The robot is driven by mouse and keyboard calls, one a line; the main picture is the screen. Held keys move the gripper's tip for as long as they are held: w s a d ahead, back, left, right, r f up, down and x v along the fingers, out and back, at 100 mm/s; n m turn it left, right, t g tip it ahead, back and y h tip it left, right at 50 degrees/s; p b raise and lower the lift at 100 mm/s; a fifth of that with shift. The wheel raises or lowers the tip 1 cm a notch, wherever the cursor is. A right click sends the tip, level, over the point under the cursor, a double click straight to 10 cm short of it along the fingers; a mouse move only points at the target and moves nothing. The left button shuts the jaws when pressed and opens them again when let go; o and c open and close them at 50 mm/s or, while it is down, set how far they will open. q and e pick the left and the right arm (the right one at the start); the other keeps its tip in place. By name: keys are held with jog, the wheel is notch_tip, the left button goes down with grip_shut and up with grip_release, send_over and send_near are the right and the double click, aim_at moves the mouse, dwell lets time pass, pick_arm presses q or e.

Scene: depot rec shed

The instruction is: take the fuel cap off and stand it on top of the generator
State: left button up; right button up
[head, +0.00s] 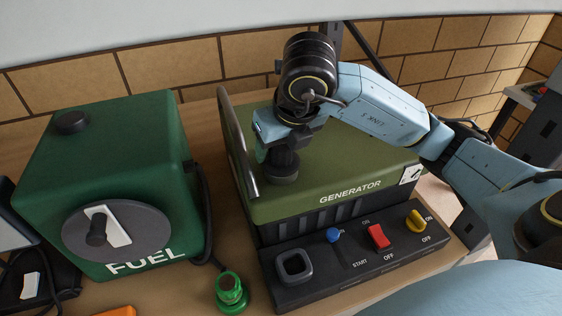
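The green generator (325,187) stands on the bench in the middle, with a dark control panel along its front. A black cap (284,172), which looks like the fuel cap, is at the front left of its top. My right gripper (277,150) points down over this cap from above. One finger shows against the cap's left side with no visible gap, and the other finger is hidden. The gripper looks shut on the cap. I cannot tell whether the cap is seated or loose. My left gripper is not in view.
A green FUEL tank (110,165) with a dial and a black top knob (72,122) stands left. A metal rail (239,145) rises beside the generator's left edge. A green fitting (231,290) sits in front. The generator's top right of the cap is partly under my arm.

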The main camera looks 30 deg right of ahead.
jog(key=c, duration=0.9)
jog(key=shift+r, duration=0.1)
